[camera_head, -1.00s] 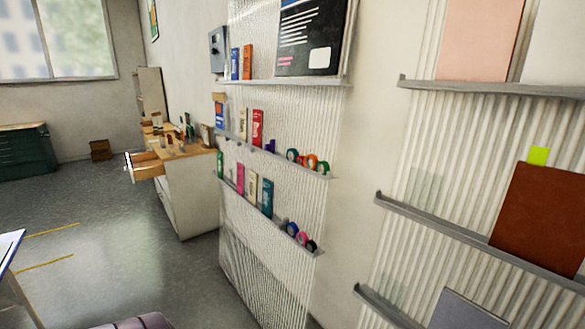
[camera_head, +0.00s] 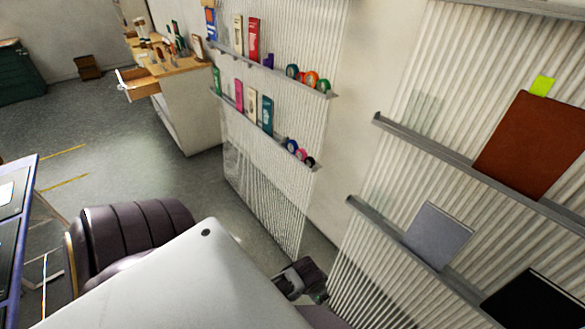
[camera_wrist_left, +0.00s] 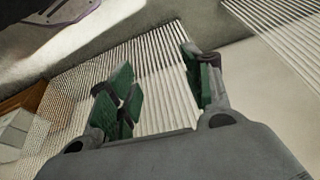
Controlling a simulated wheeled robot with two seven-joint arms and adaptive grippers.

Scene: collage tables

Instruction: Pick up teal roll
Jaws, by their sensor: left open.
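Several small rolls of tape stand at the right ends of two ledges on the corrugated wall panel. On the upper ledge, a teal-looking roll (camera_head: 292,71) is leftmost, beside an orange roll (camera_head: 311,79) and a green roll (camera_head: 323,86). A pink roll (camera_head: 301,155) stands among darker ones on the lower ledge. My left gripper (camera_head: 305,281) is low in the head view, below and well apart from the rolls. In the left wrist view its green-padded fingers (camera_wrist_left: 158,78) are spread and empty before ribbed panels. No roll is visible there. My right gripper is out of view.
Upright boxes stand left of the rolls on both ledges (camera_head: 262,130). A second ribbed panel at right holds a brown folder (camera_head: 540,145) and a grey one (camera_head: 438,235). A purple chair (camera_head: 130,235) and a blue-edged table (camera_head: 28,205) are at left.

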